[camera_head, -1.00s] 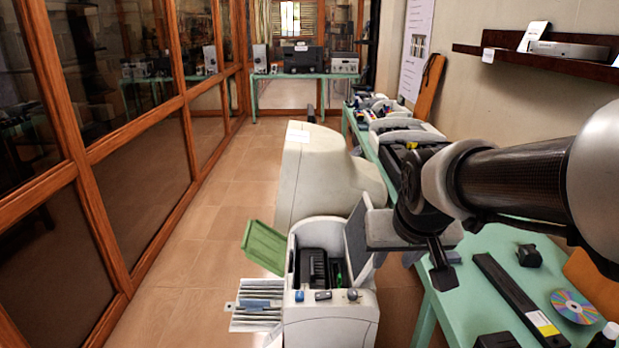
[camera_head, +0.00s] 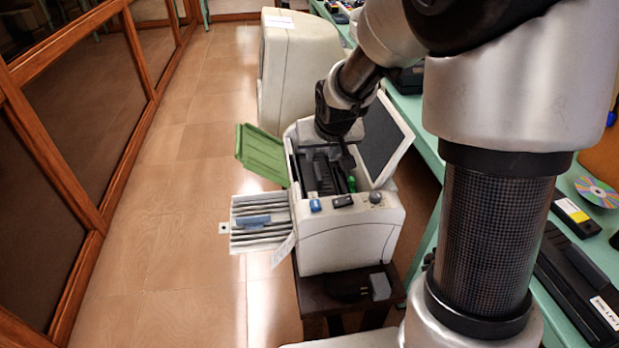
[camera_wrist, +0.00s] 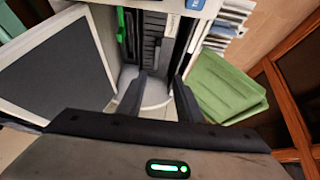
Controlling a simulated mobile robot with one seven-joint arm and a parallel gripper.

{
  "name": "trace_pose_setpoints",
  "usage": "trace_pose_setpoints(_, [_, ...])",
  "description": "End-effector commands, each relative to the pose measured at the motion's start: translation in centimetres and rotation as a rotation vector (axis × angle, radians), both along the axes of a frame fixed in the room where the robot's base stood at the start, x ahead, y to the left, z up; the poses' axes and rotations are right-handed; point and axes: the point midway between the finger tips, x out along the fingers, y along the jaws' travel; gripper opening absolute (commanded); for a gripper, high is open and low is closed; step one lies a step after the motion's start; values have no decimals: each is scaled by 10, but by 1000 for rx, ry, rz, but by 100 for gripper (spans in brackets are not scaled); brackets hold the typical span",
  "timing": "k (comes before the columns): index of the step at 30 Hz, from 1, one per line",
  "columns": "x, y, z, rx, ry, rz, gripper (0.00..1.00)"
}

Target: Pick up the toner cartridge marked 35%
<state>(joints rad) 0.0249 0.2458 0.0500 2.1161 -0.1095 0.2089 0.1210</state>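An open pale printer (camera_head: 350,235) stands on a dark stand. Inside it is a black ribbed part (camera_head: 318,178), which also shows in the wrist view (camera_wrist: 152,45); I cannot tell whether it is a toner cartridge. My gripper (camera_head: 338,152) points down into the printer's opening. In the wrist view my gripper (camera_wrist: 157,92) has its two dark fingers apart, nothing visible between them, close to the ribbed part. A long black cartridge-like piece (camera_head: 575,275) with a white label lies on the green table at right. No 35% mark is readable.
The printer's raised grey lid (camera_head: 385,145) is beside my gripper; a green flap (camera_head: 262,155) and paper tray (camera_head: 262,222) stick out left. A yellow-labelled black piece (camera_head: 568,208) and a disc (camera_head: 597,191) lie on the table. The left floor is clear.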

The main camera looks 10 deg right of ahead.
Motion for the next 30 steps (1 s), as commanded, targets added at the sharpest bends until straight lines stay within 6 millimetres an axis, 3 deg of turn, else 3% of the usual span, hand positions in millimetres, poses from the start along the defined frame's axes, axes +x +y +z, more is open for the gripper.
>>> trace_pose_setpoints(3, [13,0,-27,-1,5,1,33])
trace_pose_setpoints(12, [46,0,-78,-1,4,1,33])
trace_pose_setpoints(20, [58,-1,-93,-1,2,-1,33])
trace_pose_setpoints(30, [81,-8,-132,0,2,0,33])
